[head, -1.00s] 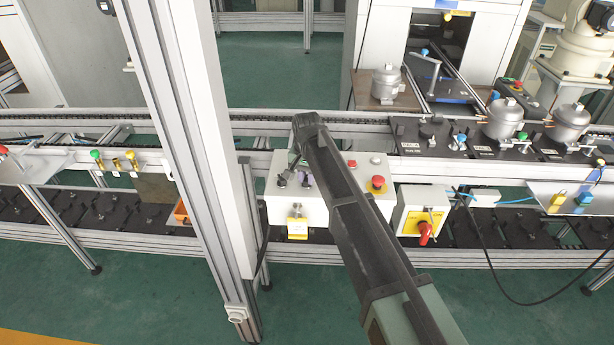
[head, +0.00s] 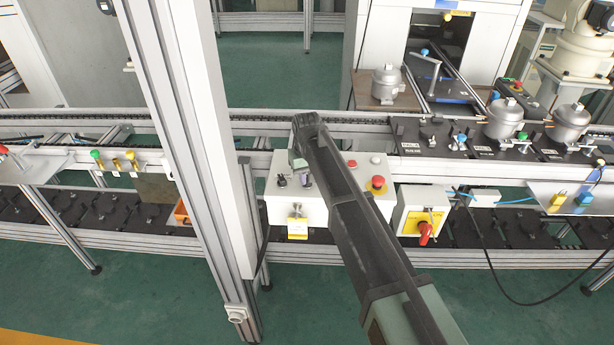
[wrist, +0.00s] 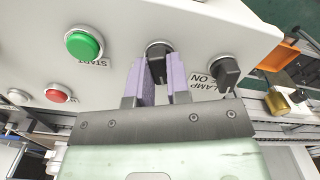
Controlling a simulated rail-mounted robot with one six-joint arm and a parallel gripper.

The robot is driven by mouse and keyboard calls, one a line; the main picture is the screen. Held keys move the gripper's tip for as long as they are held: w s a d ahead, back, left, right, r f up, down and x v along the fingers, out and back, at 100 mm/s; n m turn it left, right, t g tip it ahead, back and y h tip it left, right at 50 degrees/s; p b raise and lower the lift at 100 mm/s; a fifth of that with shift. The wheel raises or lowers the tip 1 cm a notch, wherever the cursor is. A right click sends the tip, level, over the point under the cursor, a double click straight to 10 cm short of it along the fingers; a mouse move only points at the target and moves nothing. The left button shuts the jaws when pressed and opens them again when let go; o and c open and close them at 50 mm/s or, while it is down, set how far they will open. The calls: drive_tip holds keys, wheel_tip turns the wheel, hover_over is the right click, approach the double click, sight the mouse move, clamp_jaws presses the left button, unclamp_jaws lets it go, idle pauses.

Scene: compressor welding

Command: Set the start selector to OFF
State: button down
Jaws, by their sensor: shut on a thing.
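The white control box (head: 290,210) hangs on the front of the line in the head view. In the wrist view, my gripper (wrist: 158,72) has its two purple fingers on either side of a black selector knob (wrist: 157,56), the one nearer the green START button (wrist: 84,43). The jaws are shut on this knob. Its own label is hidden by the fingers, so I cannot read its setting. In the head view my gripper (head: 305,180) is at the box's front face, and the arm covers part of the box.
A second black knob (wrist: 228,75), with a LAMP label, sits close beside the fingers. A red button (wrist: 60,93) is to the left. In the head view a red emergency button (head: 378,181) and a red-handled switch (head: 424,232) are to the right; an aluminium post (head: 195,130) stands left.

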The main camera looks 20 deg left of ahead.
idle(0.4)
drive_tip(key=c, duration=1.1)
unclamp_jaws()
drive_tip(key=shift+r, duration=0.1)
wheel_tip(320, 180, up, 10)
drive_tip(key=p, duration=1)
drive_tip(key=shift+r+p, duration=0.25)
drive_tip(key=shift+p, duration=0.15)
